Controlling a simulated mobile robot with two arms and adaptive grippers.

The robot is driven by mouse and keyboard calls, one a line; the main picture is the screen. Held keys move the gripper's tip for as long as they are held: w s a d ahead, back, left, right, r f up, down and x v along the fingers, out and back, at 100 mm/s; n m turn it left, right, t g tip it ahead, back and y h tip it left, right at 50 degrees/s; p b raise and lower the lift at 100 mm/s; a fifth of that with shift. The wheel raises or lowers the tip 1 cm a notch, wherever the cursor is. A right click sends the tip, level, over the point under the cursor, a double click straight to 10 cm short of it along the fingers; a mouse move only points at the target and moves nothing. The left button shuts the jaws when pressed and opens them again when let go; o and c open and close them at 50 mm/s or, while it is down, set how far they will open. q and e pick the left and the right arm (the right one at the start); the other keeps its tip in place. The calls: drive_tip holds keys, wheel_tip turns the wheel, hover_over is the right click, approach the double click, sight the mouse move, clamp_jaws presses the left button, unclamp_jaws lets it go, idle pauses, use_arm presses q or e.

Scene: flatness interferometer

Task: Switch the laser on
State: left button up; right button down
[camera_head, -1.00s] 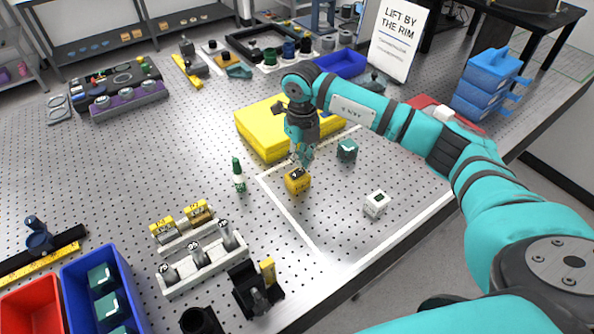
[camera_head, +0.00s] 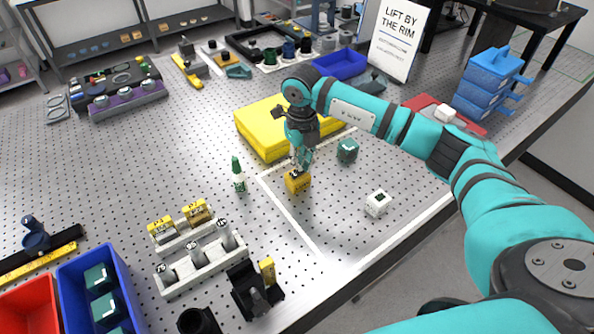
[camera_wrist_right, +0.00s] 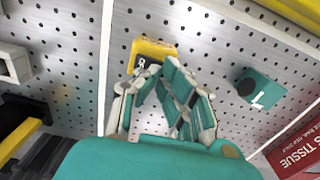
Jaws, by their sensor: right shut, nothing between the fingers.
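A small yellow block (camera_head: 297,183) with a dark marked patch stands on the perforated metal table, inside a white-line outline. It also shows in the right wrist view (camera_wrist_right: 154,49), just beyond my fingertips. My right gripper (camera_head: 299,170) points down at the block from above, shut and empty. Its fingertips, also in the right wrist view (camera_wrist_right: 150,68), are at or just above the block's top; I cannot tell whether they touch. Which thing is the laser, and any switch on it, I cannot make out. My left gripper is out of view.
A teal cube (camera_head: 347,151) and a white cube (camera_head: 377,203) stand right of the block. A large yellow case (camera_head: 262,134) lies behind it. A green-capped bottle (camera_head: 238,174) stands to the left. A white holder (camera_head: 205,262) with several cylinders is at front left.

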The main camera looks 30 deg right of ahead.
drive_tip(key=shift+f+b, duration=0.3)
drive_tip(key=shift+f, duration=0.2)
drive_tip(key=shift+r, duration=0.1)
drive_tip(key=shift+r+p, duration=0.65)
drive_tip(key=shift+r, duration=0.25)
drive_tip(key=shift+r+p, duration=1.45)
drive_tip(key=shift+r, duration=1.15)
